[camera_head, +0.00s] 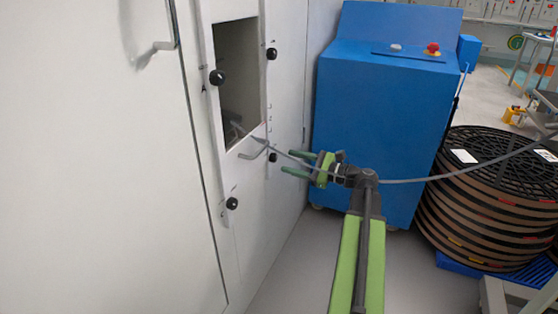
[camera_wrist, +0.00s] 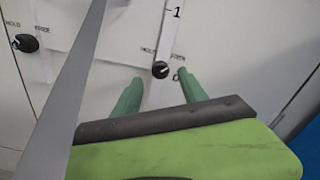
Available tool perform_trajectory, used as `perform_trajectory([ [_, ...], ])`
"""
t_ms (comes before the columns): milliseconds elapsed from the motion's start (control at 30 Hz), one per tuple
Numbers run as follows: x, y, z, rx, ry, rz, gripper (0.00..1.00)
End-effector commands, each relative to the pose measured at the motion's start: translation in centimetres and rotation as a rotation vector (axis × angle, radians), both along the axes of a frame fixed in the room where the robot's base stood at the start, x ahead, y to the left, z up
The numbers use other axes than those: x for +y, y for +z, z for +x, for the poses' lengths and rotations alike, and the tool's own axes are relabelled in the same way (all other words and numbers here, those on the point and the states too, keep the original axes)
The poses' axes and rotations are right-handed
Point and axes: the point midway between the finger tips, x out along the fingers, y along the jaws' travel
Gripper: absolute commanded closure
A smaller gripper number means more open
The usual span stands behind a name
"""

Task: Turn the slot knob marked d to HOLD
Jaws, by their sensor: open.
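The slot knob d (camera_wrist: 160,69) is a small black round knob on the white panel, with a small letter like D at its lower right. HOLD is printed at its upper left and FREE at its upper right. Its pointer is too small to read surely. In the head view the knob (camera_head: 272,157) sits low on the panel's right side. My gripper (camera_head: 289,162) is open and faces the panel just right of the knob. In the wrist view my gripper (camera_wrist: 160,77) has its green fingertips on either side of the knob, apparently not closed on it.
Other black knobs sit at upper left (camera_head: 217,77), upper right (camera_head: 271,53) and lower left (camera_head: 231,203). A grey strip (camera_wrist: 72,85) crosses close to the wrist camera. A blue cabinet (camera_head: 385,120) stands behind my arm, and stacked reels (camera_head: 480,200) stand at right.

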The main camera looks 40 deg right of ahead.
Motion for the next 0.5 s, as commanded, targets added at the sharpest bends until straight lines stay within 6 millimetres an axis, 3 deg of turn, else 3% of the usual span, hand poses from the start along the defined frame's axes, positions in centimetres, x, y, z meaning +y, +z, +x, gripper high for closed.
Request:
perform_trajectory([
  [200, 1.9, 0.0, 3.3, 0.0, 0.001, 0.0, 0.5],
  [500, 2.4, 0.0, 4.1, 0.0, 0.0, 0.0, 0.5],
])
